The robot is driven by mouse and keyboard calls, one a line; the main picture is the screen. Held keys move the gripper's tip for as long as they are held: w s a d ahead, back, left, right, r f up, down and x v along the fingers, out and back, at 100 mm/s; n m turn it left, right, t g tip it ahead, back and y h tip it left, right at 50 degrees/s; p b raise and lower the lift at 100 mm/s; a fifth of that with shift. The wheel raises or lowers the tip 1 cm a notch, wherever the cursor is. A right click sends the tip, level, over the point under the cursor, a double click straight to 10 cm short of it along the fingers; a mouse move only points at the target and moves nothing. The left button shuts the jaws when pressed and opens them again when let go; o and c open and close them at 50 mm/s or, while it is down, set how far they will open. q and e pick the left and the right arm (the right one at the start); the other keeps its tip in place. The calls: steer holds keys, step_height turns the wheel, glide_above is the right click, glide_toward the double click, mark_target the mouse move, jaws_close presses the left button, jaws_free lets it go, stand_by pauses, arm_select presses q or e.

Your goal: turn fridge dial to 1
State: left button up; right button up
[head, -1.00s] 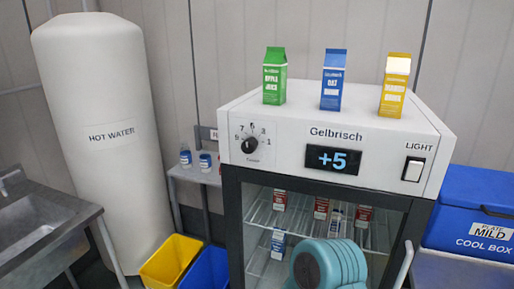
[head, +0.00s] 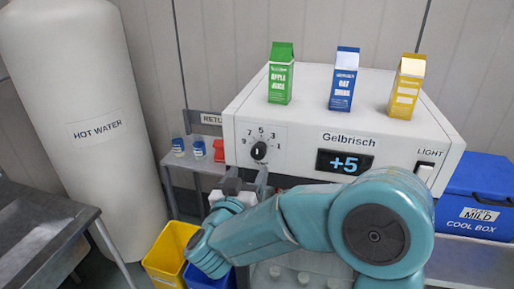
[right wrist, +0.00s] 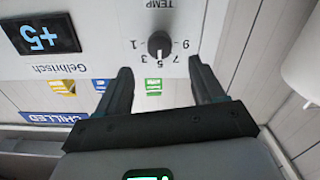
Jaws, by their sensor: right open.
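The fridge (head: 400,150) is a white box with a front panel named Gelbrisch. Its black dial (head: 259,151) sits at the panel's left, ringed by odd numbers. The dial also shows in the right wrist view (right wrist: 160,43), upside down, its pale mark appearing to face about 5. The fridge display (head: 345,162) reads +5. My right gripper (head: 247,178) is open and empty, just below the dial in the head view. In the right wrist view, its fingertips (right wrist: 160,68) are spread either side of the dial's line, apart from it. My left gripper is out of view.
Green (head: 281,75), blue (head: 343,80) and yellow (head: 406,88) cartons stand on the fridge. The light switch (head: 424,172) is at the panel's right. A blue cool box (head: 480,200) stands right; a water tank (head: 85,110) and yellow bin (head: 170,250) are left.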

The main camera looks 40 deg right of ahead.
mark_target(257, 156)
steer(key=p+x, duration=0.2)
steer(key=x, duration=0.7)
steer(key=shift+d, duration=0.15)
steer(key=shift+w+d+f+p, duration=0.1)
steer(key=shift+w+d+p, duration=0.1)
steer(key=shift+p, duration=0.1)
steer(key=shift+a, duration=0.1)
steer(key=c, duration=1)
steer(key=shift+c, duration=0.2)
